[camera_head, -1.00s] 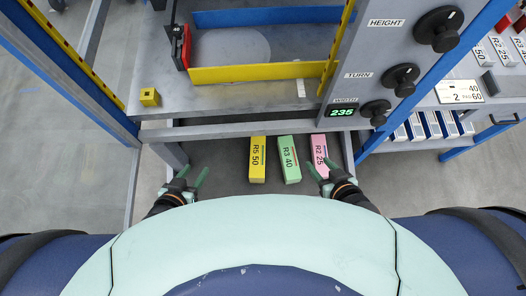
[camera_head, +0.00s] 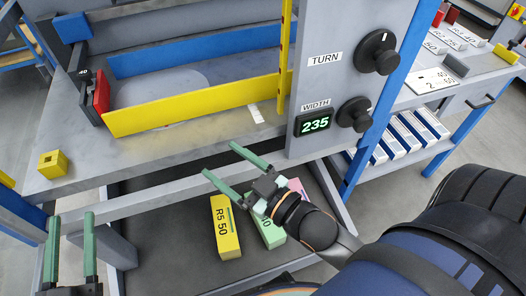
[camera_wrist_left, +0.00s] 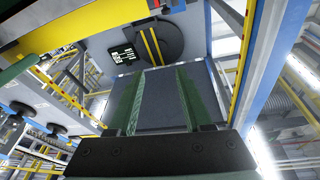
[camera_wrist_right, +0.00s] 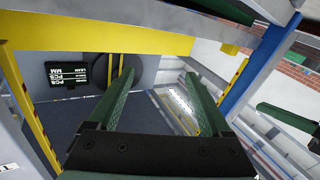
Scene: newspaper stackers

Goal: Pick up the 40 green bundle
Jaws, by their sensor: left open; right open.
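The green bundle (camera_head: 271,235) lies on the dark lower shelf in the head view, between the yellow and pink bundles. My right gripper and wrist cover its far part and most of its label. My right gripper (camera_head: 219,159) is open and empty, above the bundles, with its fingers pointing up-left past the green bundle's far end. My left gripper (camera_head: 71,232) is open and empty at the lower left, well left of the bundles. The left wrist view shows its parted fingers (camera_wrist_left: 156,100); the right wrist view shows parted fingers (camera_wrist_right: 157,97). Neither wrist view clearly shows a bundle.
The yellow R5 50 bundle (camera_head: 225,230) lies left of the green one, the pink bundle (camera_head: 298,188) right of it. The machine table (camera_head: 190,138) and its front rail overhang the shelf (camera_head: 165,265). A post with knobs and a 235 display (camera_head: 315,124) stands at right.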

